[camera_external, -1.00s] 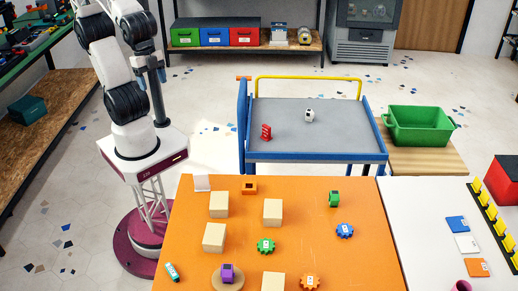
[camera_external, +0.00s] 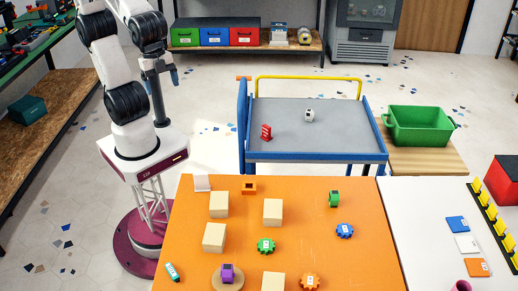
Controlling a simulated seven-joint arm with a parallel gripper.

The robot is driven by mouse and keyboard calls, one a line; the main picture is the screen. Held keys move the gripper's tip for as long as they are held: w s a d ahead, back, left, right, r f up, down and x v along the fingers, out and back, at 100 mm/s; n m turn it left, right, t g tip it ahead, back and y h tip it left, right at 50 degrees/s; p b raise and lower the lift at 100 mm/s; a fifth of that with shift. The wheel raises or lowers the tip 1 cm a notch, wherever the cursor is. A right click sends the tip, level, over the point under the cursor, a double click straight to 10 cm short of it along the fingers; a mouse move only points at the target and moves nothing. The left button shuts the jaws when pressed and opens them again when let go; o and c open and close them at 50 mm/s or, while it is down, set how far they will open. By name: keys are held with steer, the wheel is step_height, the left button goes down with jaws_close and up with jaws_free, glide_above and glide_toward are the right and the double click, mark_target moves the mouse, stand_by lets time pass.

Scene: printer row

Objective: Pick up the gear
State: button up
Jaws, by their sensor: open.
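Three toothed gears lie flat on the orange table (camera_external: 375,270): a green gear (camera_external: 266,246) near the middle, a blue gear (camera_external: 344,231) to the right, and an orange gear (camera_external: 309,282) at the near edge of the picture. Each has a small pale label on top. My gripper (camera_external: 175,82) is raised to the upper left, beyond the far edge of the table and well away from all three gears. It is small in the picture; it is open and no object shows in it.
Several beige blocks (camera_external: 273,212) stand among the gears. A purple part (camera_external: 228,273) sits on a round wooden disc beside the green gear's near side. A green part (camera_external: 334,199) and orange part (camera_external: 249,188) lie farther back. A grey trolley (camera_external: 345,135) stands behind.

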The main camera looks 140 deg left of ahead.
steer(key=w+f+m, duration=0.1)
steer(key=w+m, duration=0.4)
steer(key=w, duration=1)
steer(key=m+g, duration=0.2)
steer(key=m, duration=0.9)
glide_above(265, 246)
steer(key=f, duration=2.3)
steer(key=shift+s, duration=0.25)
steer(key=shift+w+f, duration=0.2)
steer(key=shift+f, duration=0.1)
steer(key=shift+f, duration=0.1)
steer(key=shift+f, duration=1.2)
steer(key=shift+f, duration=0.1)
